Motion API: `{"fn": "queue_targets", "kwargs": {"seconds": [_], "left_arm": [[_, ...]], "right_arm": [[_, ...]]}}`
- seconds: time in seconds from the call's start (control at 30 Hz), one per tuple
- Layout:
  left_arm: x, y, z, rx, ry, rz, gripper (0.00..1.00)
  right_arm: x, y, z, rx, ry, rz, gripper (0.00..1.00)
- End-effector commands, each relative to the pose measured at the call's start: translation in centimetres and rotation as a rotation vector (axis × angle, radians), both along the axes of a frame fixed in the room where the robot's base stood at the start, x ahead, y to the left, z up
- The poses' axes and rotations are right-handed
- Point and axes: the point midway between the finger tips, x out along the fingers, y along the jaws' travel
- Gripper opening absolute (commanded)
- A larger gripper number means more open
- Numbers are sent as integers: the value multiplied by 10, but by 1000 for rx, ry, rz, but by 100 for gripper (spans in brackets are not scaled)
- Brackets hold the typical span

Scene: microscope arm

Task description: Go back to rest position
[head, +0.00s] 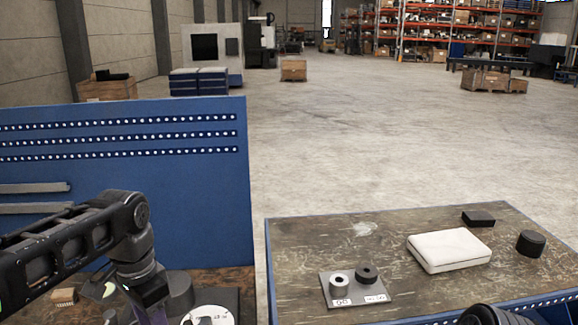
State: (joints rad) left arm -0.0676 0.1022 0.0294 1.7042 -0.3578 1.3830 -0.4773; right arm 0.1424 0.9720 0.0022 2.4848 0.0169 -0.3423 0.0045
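My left arm comes in from the left, black, and bends down over the left workbench (238,282). Its lower end, by the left gripper (153,312), runs to the bottom edge of the head view. The fingers are cut off or too dark to make out, so I cannot tell whether they are open or shut. Beside it lies a white disc-like part (211,315), partly cut off by the frame. Of my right arm only a dark rounded part shows at the bottom right; its gripper is out of view.
A blue perforated panel (205,185) stands behind the left bench. The right table (310,245) carries a grey plate (352,297) with two round parts, a white case (450,250), a black block (478,218) and a black cylinder (530,243). Open floor lies beyond.

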Motion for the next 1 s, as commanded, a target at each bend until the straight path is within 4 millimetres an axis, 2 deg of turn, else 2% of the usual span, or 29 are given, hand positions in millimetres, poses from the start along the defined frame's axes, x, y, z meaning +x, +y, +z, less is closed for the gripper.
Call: {"fn": "queue_targets", "kwargs": {"seconds": [0.3,0.47,0.57,0.67,0.77,0.87,0.9,1.0], "left_arm": [[12,-16,-53,-43,11,32,45],[15,-30,-98,-79,23,65,45],[15,-40,-132,-111,31,98,45],[11,-54,-175,-150,42,146,45],[-3,-71,-229,-198,64,219,45],[-33,-93,-296,-257,96,339,45],[-49,-102,-321,-279,110,398,45],[-91,-120,-371,-317,134,544,45]], "right_arm": [[0,0,0,0,-1,0,36],[0,0,0,0,0,0,36],[0,0,0,0,1,0,36],[0,0,0,0,0,0,36],[0,0,0,0,0,0,36],[0,0,0,0,0,0,36],[0,0,0,0,0,0,36],[0,0,0,0,0,0,36]]}}
